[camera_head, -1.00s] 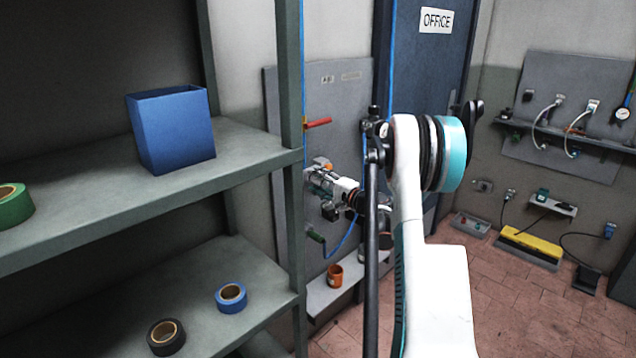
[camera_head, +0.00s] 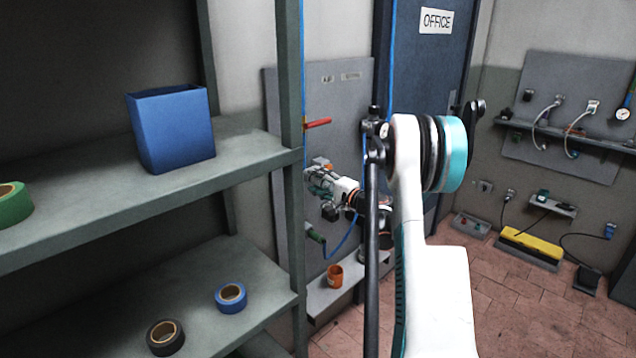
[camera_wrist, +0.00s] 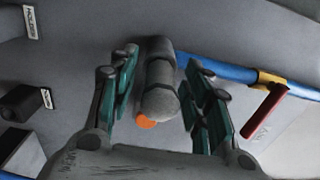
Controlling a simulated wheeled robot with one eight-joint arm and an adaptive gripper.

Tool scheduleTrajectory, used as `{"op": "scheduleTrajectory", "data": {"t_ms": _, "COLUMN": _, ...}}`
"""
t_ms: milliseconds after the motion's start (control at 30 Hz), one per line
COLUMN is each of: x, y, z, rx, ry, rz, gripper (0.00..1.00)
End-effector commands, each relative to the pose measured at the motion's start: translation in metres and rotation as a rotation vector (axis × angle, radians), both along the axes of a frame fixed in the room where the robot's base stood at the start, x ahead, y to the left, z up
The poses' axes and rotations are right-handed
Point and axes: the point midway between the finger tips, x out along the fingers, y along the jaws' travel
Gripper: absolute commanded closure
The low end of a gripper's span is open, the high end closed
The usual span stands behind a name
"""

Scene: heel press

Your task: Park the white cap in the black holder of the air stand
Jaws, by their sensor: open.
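My gripper (camera_wrist: 161,72) is open in the wrist view, its green-padded fingers on either side of a grey cylindrical fitting (camera_wrist: 160,85) with an orange end (camera_wrist: 146,122). I cannot tell whether the fingers touch it. A black block (camera_wrist: 26,102) with a small label stands on the panel at the left and may be the black holder. I cannot make out the white cap for certain. In the head view my gripper (camera_head: 318,182) is at the grey panel of the air stand (camera_head: 345,105), below a red lever (camera_head: 318,123).
A blue pipe (camera_wrist: 225,70) with a yellow band runs beside the fitting; the red lever (camera_wrist: 263,112) juts out near my right finger. A shelf rack (camera_head: 235,160) with a blue bin (camera_head: 172,130) stands close left. An orange cup (camera_head: 335,276) sits on a ledge below.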

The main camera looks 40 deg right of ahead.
Motion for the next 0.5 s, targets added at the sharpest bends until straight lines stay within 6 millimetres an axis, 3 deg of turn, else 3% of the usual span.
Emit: {"op": "scheduleTrajectory", "data": {"t_ms": 500, "x": 0.0, "y": 0.0, "z": -0.0001, "rx": 0.0, "ry": 0.0, "rz": 0.0, "gripper": 0.55}}
